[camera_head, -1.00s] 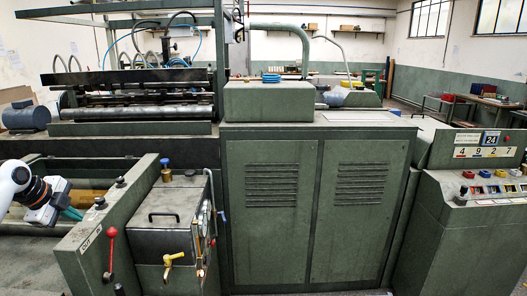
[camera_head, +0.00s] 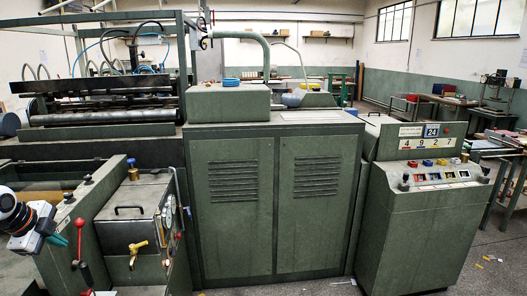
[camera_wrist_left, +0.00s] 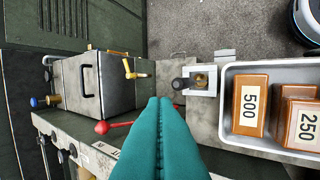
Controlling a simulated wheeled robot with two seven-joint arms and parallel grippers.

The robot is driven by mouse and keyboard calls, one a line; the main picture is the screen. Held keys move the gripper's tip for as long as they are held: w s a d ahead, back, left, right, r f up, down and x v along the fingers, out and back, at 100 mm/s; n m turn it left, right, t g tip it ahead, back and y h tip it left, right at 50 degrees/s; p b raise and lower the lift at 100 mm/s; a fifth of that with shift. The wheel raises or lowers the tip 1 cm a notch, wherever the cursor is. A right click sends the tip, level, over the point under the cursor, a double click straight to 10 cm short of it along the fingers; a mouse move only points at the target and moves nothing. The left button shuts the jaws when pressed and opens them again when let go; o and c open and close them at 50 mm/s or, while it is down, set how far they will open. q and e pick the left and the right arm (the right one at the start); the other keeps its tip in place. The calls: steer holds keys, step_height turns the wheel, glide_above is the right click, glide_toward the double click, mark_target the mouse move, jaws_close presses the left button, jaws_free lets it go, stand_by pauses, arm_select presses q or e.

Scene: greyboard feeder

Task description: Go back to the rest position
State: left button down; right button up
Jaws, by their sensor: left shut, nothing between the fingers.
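My left gripper (camera_head: 60,240) shows at the left edge of the head view, with white and black wrist parts and teal fingers. It hangs beside the red-knobbed lever (camera_head: 79,224) at the front of the green machine (camera_head: 215,170). In the left wrist view its teal fingers (camera_wrist_left: 160,103) lie together along their length, with nothing between them. The red lever knob (camera_wrist_left: 102,127) shows left of the fingertips there; I cannot tell how far apart they are. My right gripper is in no view.
A steel box (camera_head: 133,220) with a brass tap stands right of the lever. In the left wrist view, a grey tray (camera_wrist_left: 228,85) holds orange blocks marked 500 and 250. A control console (camera_head: 425,215) stands at the right. Floor shows around it.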

arm_select(q)
steer(key=s+d+f+n+g, duration=0.15)
steer(key=s+d+f, duration=0.25)
steer(key=d+f, duration=0.9)
steer(key=s+d+f+n+g, duration=0.1)
steer(key=s+d+f+n, duration=0.2)
steer(key=s+d+f, duration=0.8)
steer(key=s+d+n, duration=0.3)
steer(key=s+n, duration=0.2)
steer(key=s, duration=0.5)
steer(key=s+d+n, duration=0.3)
steer(key=s+n, duration=0.3)
steer(key=s, duration=0.4)
step_height(320, 180, down, 26)
steer(key=g, duration=0.2)
steer(key=s+a+f+y, duration=0.1)
steer(key=s+a+f, duration=0.2)
steer(key=s+f, duration=1.2)
steer(key=shift+s+a+f+g, duration=0.25)
steer(key=shift+s+g, duration=0.1)
steer(key=shift+s, duration=0.65)
